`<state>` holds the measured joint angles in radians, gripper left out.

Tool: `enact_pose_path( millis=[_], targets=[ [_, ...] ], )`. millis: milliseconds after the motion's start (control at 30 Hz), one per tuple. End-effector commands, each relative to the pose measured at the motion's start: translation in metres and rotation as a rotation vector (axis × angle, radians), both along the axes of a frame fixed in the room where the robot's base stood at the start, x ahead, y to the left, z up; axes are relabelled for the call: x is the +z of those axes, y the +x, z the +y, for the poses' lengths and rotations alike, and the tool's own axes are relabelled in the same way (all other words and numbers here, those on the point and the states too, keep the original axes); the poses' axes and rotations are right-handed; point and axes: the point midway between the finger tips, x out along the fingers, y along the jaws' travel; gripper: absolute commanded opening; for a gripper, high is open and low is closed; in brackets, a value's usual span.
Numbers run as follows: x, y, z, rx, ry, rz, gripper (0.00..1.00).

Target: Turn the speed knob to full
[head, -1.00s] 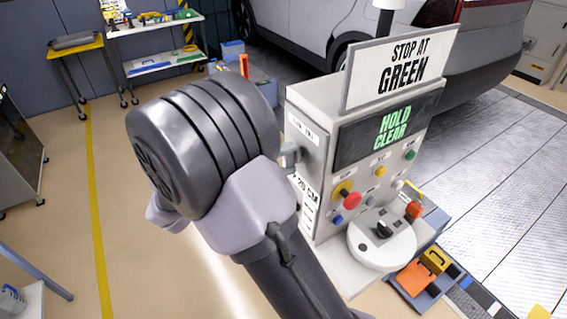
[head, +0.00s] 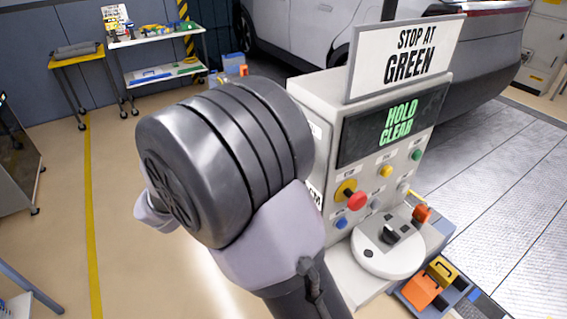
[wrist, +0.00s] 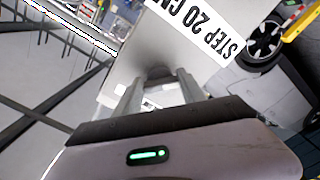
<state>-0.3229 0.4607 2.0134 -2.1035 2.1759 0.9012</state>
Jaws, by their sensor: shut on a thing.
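The grey console (head: 325,92) stands right of my arm, with a sign reading STOP AT GREEN (head: 410,58) and a display reading HOLD CLEAR (head: 398,124). In the wrist view my gripper (wrist: 159,78) has its two fingers pointing at the console's side face, beside the label STEP 20 CM (wrist: 190,22). They are closed around a small dark knob-like thing (wrist: 158,71), partly hidden between them. I cannot read a label naming it as the speed knob. In the head view my arm hides the gripper and most of that side face. A black knob (head: 390,236) on a white round base is untouched.
The console front bears a red button (head: 357,201), a yellow button (head: 386,171) and a green button (head: 417,154). A bin with orange and yellow things (head: 424,291) lies at its foot. A car (head: 330,30) stands behind. Open floor (head: 60,170) lies left.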

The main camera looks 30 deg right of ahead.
Motion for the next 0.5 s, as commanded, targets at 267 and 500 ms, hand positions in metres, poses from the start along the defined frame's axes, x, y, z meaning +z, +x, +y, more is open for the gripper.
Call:
enact_pose_path(
  millis=[267, 500],
  targets=[
    [-0.0005, 0.0002, 0.0, 0.0, 0.002, -0.056, 0.07],
    [0.0, 0.0003, 0.0001, 0.0, 0.002, -0.064, 0.07]
  ],
)
